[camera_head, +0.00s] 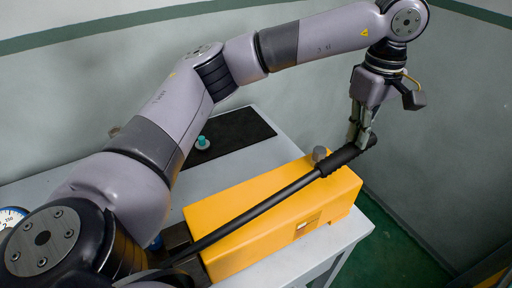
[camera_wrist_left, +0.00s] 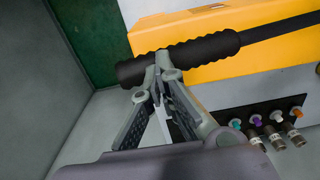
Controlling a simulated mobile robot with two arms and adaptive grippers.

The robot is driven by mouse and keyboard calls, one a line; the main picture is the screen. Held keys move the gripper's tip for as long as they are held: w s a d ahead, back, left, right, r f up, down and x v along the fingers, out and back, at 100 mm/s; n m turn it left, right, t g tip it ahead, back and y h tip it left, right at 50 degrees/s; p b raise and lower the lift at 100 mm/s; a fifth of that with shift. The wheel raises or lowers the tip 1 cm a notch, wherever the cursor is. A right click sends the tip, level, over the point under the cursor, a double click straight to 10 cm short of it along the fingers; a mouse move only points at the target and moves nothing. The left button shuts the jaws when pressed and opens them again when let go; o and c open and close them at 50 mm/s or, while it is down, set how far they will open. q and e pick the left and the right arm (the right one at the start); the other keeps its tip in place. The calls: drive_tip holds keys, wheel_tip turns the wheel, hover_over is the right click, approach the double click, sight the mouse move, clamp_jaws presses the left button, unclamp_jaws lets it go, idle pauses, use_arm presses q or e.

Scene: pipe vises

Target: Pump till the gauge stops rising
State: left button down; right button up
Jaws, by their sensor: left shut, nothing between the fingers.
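The yellow hand pump (camera_head: 270,225) lies on the grey table. Its long black lever (camera_head: 250,212) runs low along its top and ends in a ribbed black grip (camera_head: 350,155) at the right. The grip also crosses the left wrist view (camera_wrist_left: 200,54). My left gripper (camera_head: 358,142) points down at the grip. Its fingertips are shut with nothing between them and lie against or just over the grip; I cannot tell whether they touch. The round white gauge (camera_head: 11,216) is partly cut off at the left edge, and its needle cannot be read. My right gripper is not in view.
The table (camera_head: 250,128) stands by grey-green walls. A black mat (camera_head: 232,135) behind the pump holds a teal-topped fitting (camera_head: 202,142); several coloured fittings show in the left wrist view (camera_wrist_left: 275,138). My left arm covers much of the table's left. Green floor (camera_head: 395,250) lies right.

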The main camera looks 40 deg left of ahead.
sight(357, 149)
use_arm(q)
drive_tip(key=shift+s, duration=0.1)
drive_tip(key=shift+f, duration=0.15)
drive_tip(key=shift+w+d+f+b, duration=0.1)
drive_tip(key=shift+w+f+b, duration=0.1)
drive_tip(key=shift+f+b, duration=0.45)
drive_tip(key=shift+w+f+b, duration=0.2)
drive_tip(key=shift+f+b, duration=0.1)
drive_tip(key=shift+f, duration=0.6)
drive_tip(key=shift+w+d+f+b, duration=0.1)
drive_tip(key=shift+w+f+b, duration=0.1)
drive_tip(key=shift+f+b, duration=0.45)
drive_tip(key=shift+s+f, duration=0.1)
drive_tip(key=shift+s, duration=0.05)
drive_tip(key=shift+w+f+b, duration=0.2)
drive_tip(key=shift+f+b, duration=0.5)
drive_tip(key=shift+f, duration=0.5)
drive_tip(key=shift+w+f+b, duration=0.15)
drive_tip(key=shift+f+b, duration=0.55)
drive_tip(key=shift+f, duration=0.45)
drive_tip(key=shift+s, duration=0.1)
